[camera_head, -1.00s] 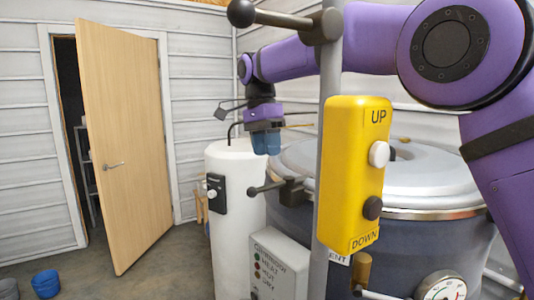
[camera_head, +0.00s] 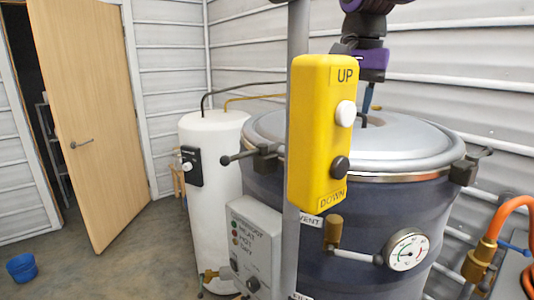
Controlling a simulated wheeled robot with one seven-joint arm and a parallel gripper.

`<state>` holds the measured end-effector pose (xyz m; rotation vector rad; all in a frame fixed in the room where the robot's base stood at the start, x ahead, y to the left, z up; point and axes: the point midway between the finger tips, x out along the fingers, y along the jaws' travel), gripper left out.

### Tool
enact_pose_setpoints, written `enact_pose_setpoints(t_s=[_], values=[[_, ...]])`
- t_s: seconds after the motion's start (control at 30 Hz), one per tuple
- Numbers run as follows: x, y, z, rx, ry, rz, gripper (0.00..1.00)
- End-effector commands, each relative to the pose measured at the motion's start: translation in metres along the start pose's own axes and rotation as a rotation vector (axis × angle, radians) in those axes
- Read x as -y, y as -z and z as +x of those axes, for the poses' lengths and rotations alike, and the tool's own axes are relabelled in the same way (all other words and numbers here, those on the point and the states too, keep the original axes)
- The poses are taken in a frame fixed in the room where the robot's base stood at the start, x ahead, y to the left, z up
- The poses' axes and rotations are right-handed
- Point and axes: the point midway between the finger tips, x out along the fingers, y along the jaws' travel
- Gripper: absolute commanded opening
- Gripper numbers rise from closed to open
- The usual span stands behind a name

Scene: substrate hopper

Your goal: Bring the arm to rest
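My purple arm enters at the top right and hangs down over the far side of the lidded vessel. My gripper (camera_head: 368,98) is at its lower end, above the grey lid (camera_head: 390,150). Only a narrow blue finger part shows, so I cannot tell whether it is open or shut. The yellow UP/DOWN control box (camera_head: 319,130) on its grey post hides some of the space to its left. I see nothing held.
The dark vessel (camera_head: 350,235) has a gauge (camera_head: 407,249) and clamps. A white tank (camera_head: 213,165) and a grey control panel (camera_head: 257,245) stand left of it. An orange hose (camera_head: 507,213) is at right. A wooden door (camera_head: 85,120) stands ajar; floor is free before it.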

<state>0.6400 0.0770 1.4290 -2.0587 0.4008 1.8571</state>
Motion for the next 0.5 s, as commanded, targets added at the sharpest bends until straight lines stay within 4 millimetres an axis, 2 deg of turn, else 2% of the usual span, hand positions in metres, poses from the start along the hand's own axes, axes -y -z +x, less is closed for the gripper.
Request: enact_pose_setpoints(t_s=[0.03,0.2,0.5], values=[[-0.020,-0.006,-0.001,-0.018,0.014,-0.019,0.40],[-0.077,-0.029,0.005,-0.081,0.052,-0.112,0.40],[-0.165,-0.081,0.035,-0.214,0.083,-0.278,0.40]])
